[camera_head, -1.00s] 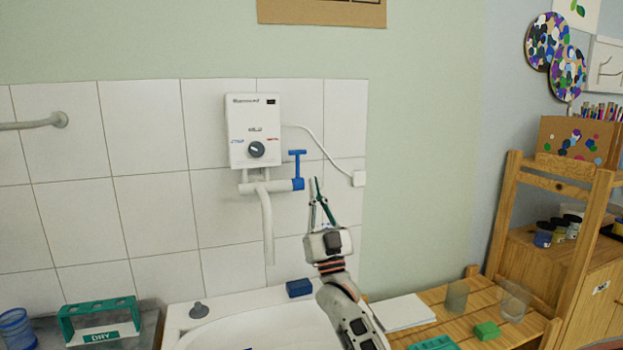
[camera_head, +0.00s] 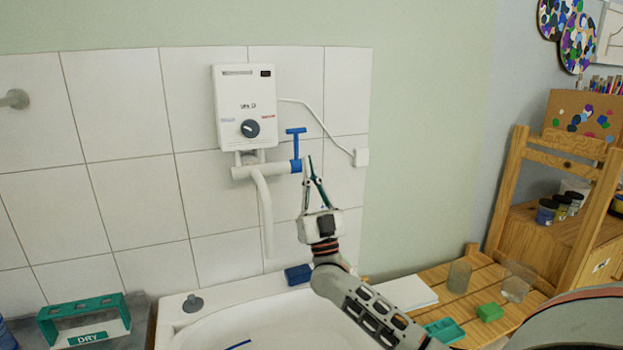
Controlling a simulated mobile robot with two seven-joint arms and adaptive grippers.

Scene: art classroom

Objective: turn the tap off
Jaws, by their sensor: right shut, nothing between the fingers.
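The tap is a white pipe (camera_head: 265,205) with a spout hanging down over the sink, below a white water heater box (camera_head: 243,105). Its blue T-shaped handle (camera_head: 296,143) stands upright at the right end of the pipe. My right gripper (camera_head: 307,165) points up from below, with its fingertips just right of the blue valve end. It is shut and empty. I cannot tell whether the fingertips touch the valve. No water shows below the spout. My left gripper is not in view.
The white sink (camera_head: 190,328) holds a blue strip, and a dark blue block (camera_head: 298,274) sits on its rim. A green DRY rack (camera_head: 85,318) stands at left. A wooden slatted table (camera_head: 460,305) with cups and a green block is at right.

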